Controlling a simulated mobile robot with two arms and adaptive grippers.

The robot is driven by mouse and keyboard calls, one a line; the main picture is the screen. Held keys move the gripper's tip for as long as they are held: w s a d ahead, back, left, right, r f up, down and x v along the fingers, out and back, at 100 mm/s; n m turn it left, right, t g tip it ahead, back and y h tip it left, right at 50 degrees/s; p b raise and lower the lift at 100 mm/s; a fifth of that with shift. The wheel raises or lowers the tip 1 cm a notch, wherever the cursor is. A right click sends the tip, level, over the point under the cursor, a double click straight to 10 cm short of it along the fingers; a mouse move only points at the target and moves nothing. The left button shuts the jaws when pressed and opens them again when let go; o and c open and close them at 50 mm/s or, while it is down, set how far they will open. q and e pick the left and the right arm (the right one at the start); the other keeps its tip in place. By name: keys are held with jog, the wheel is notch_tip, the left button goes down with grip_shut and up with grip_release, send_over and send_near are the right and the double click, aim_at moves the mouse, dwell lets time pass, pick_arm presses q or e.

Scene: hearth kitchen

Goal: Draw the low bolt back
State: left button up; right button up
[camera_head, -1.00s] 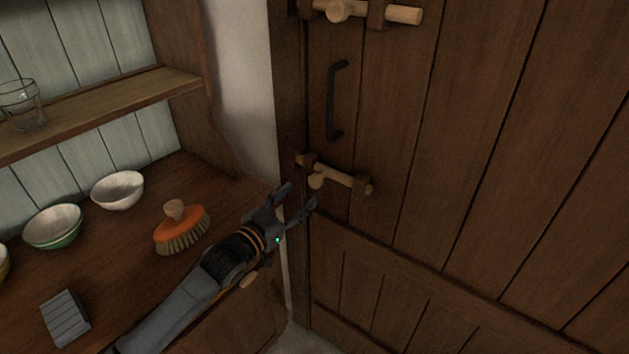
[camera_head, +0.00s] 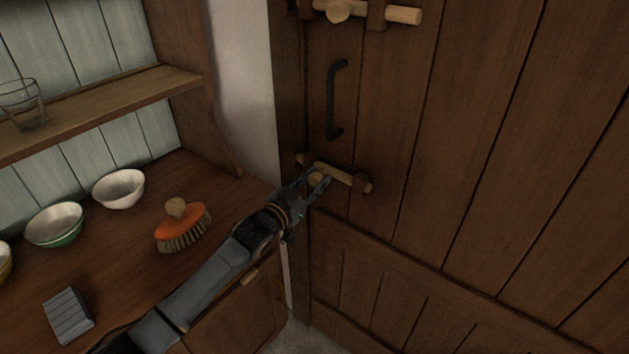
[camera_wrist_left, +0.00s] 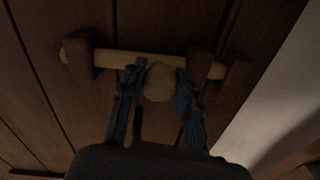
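The low bolt (camera_head: 345,177) is a pale wooden rod held in dark wooden brackets on the plank door, below the black handle. Its round knob (camera_head: 315,178) shows near the left end. My left gripper (camera_head: 316,181) is at the knob. In the left wrist view the knob (camera_wrist_left: 158,83) lies between the two open fingers (camera_wrist_left: 158,95) of that gripper, with a gap visible at least on the right side. The rod (camera_wrist_left: 108,59) runs across behind the fingertips. My right gripper is not in view.
A similar upper bolt (camera_head: 398,14) and a black handle (camera_head: 336,100) are on the door above. On the left, the counter holds an orange brush (camera_head: 184,228), bowls (camera_head: 119,188) and a grey ribbed block (camera_head: 68,316). A glass (camera_head: 22,103) stands on the shelf.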

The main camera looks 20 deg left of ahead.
aim_at(340, 180)
pick_arm(q)
grip_shut()
jog(key=d, duration=0.1)
jog(key=s+d+p, duration=0.1)
jog(key=d, duration=0.2)
jog(key=shift+s, duration=0.25)
jog(key=shift+s+d, duration=0.1)
jog(key=shift+d, duration=0.2)
jog(key=shift+f, duration=0.1)
jog(key=shift+o, duration=2.2)
grip_release()
jog(key=o, duration=0.3)
jog(key=shift+d, duration=0.15)
jog(key=shift+o, duration=0.2)
